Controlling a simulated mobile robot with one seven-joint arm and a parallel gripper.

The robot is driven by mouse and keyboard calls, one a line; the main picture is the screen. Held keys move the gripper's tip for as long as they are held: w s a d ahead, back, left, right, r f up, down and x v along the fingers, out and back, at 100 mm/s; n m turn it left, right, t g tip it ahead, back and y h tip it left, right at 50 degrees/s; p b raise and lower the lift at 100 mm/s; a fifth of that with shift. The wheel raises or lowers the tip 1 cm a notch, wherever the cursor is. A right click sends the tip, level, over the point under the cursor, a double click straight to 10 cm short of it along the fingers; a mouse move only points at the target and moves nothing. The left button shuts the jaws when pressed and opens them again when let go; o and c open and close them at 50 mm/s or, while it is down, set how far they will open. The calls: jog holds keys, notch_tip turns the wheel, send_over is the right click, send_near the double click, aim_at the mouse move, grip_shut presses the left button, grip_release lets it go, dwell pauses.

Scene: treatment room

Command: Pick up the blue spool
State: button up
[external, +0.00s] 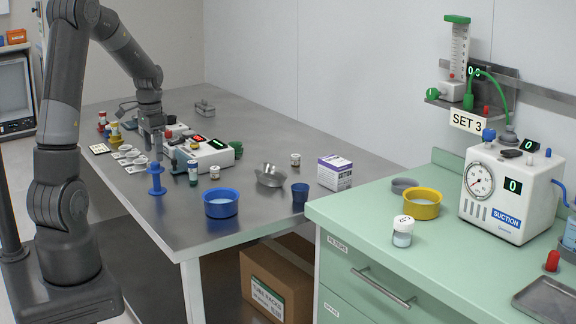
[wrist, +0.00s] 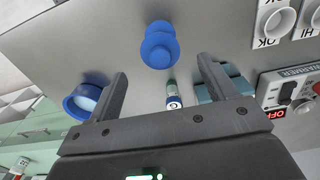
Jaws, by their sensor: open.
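The blue spool (external: 156,181) stands upright on the steel table near its left front edge, with a wide base and a flanged top. In the wrist view, the blue spool (wrist: 160,45) is seen from above, just beyond the fingertips and roughly centred between them. My gripper (external: 154,154) hangs over the table just above the spool. Its two fingers (wrist: 161,67) are spread apart with nothing held between them. Contact between fingers and spool is not visible.
A capped vial (external: 193,173) stands close to the right of the spool; it also shows between the fingers in the wrist view (wrist: 172,96). A white device (external: 208,155) with lit displays sits behind. A blue bowl (external: 221,204) and a dark blue cup (external: 300,196) stand farther right.

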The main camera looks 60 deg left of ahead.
send_near(157, 192)
jog(key=f, duration=0.3)
jog(key=a+f, duration=0.1)
jog(key=f, duration=0.1)
jog(key=shift+w+f, duration=0.1)
jog(key=shift+w, duration=0.15)
jog(key=c, duration=1.1)
jog(key=shift+o, duration=0.2)
